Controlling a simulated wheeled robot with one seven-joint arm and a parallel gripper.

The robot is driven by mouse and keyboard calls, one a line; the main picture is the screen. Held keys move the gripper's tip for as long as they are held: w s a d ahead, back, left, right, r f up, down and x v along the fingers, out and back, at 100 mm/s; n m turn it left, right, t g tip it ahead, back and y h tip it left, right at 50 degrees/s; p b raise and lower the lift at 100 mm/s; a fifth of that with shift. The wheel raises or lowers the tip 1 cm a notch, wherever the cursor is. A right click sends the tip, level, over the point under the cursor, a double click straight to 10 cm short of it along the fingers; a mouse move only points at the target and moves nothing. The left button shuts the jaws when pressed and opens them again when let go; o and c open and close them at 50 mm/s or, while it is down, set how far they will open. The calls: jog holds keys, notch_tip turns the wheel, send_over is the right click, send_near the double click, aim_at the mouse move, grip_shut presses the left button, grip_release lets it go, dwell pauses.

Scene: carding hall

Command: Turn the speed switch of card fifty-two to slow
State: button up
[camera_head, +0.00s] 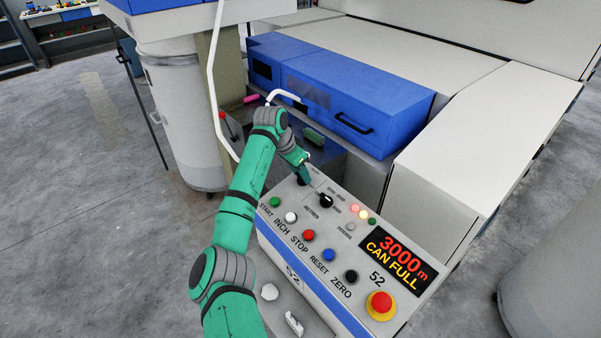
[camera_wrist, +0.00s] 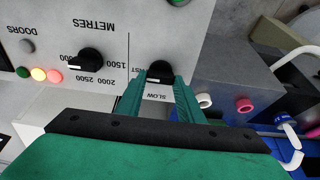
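The control panel of card 52 (camera_head: 385,280) carries a black rotary speed switch (camera_wrist: 160,71). In the wrist view, which shows the panel upside down, the word SLOW (camera_wrist: 156,97) is readable by the switch, and a second label, partly hidden, ends in ST. My gripper (camera_wrist: 160,80) is at the switch, its two green fingers apart, one on each side of the knob. I cannot tell whether they touch it. In the head view my gripper (camera_head: 303,176) is at the panel's far left corner and largely hides the switch.
The black METRES knob (camera_wrist: 85,61) is close beside the switch. Coloured push buttons (camera_head: 308,235) and a red emergency stop (camera_head: 380,303) are nearer. The display (camera_head: 398,262) reads 3000 m CAN FULL. A blue machine cover (camera_head: 390,105) and a white bent rod (camera_head: 215,90) stand beyond.

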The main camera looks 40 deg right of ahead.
jog(key=c, duration=0.3)
jog(key=n, duration=0.3)
jog(key=shift+n, duration=0.4)
jog(key=n+t, duration=0.1)
jog(key=n, duration=0.3)
jog(key=shift+n+y, duration=0.3)
jog(key=n, duration=0.4)
jog(key=shift+n+y, duration=0.7)
jog(key=shift+n, duration=2.1)
